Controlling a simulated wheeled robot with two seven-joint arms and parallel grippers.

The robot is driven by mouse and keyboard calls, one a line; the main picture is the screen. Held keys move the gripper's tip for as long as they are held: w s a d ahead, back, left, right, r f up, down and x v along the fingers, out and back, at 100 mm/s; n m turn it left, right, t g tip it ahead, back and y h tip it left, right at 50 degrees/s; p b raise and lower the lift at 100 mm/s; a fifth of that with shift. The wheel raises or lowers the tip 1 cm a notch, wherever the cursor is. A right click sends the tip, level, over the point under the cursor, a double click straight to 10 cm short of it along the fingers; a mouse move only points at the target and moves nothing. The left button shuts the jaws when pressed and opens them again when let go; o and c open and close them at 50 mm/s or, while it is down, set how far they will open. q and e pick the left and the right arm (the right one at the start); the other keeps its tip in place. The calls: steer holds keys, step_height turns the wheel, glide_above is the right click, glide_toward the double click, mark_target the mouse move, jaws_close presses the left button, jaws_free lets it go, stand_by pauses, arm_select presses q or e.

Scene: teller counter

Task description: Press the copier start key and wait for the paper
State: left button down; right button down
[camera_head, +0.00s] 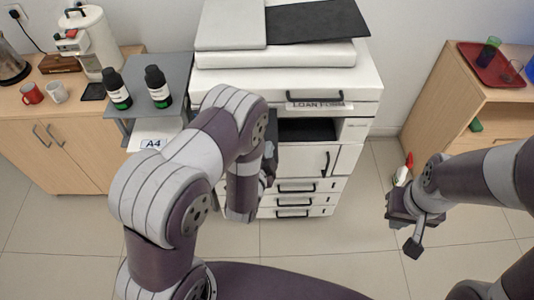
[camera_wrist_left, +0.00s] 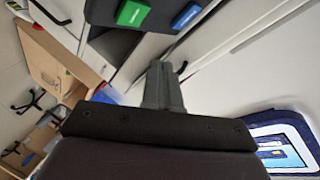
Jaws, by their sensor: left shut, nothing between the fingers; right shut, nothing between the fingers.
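The white copier (camera_head: 290,82) stands in the middle of the head view, with a dark, empty-looking slot (camera_head: 307,130) in its front. In the left wrist view, a green key (camera_wrist_left: 132,13) and a blue key (camera_wrist_left: 186,15) sit on a dark panel at the top. My left gripper (camera_wrist_left: 163,70) is shut and empty, its fingertips pointing toward the keys with a visible gap in the picture. In the head view my left arm hides most of that gripper and the copier's left front. My right gripper (camera_head: 412,246) is shut and empty over the floor, right of the copier.
Two dark bottles (camera_head: 158,87) stand on a grey shelf left of the copier, above an A4-labelled tray (camera_head: 153,143). A wooden counter (camera_head: 50,105) holds mugs and a white machine. A wooden cabinet (camera_head: 470,95) with a red tray stands right.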

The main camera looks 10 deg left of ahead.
arm_select(q)
steer(key=shift+w+a+f+b, duration=0.1)
steer(key=shift+w+f+b, duration=0.35)
steer(key=shift+f, duration=0.2)
steer(key=shift+w+a+f+b, duration=0.1)
steer(key=shift+w+f+b, duration=0.25)
steer(key=shift+f+b, duration=0.25)
steer(key=shift+w+a+f+b, duration=0.1)
steer(key=shift+w+f+b, duration=0.3)
steer(key=shift+f, duration=0.3)
steer(key=shift+f, duration=0.15)
stand_by(0.4)
steer(key=shift+w+a+f+b, duration=0.1)
steer(key=shift+w+f+b, duration=0.1)
steer(key=shift+b, duration=0.15)
steer(key=shift+w+f+b, duration=0.2)
steer(key=shift+f+b, duration=0.25)
stand_by(0.5)
steer(key=shift+r, duration=0.15)
steer(key=shift+s+r+p, duration=0.45)
steer(key=shift+r+p, duration=0.2)
steer(key=shift+p, duration=0.1)
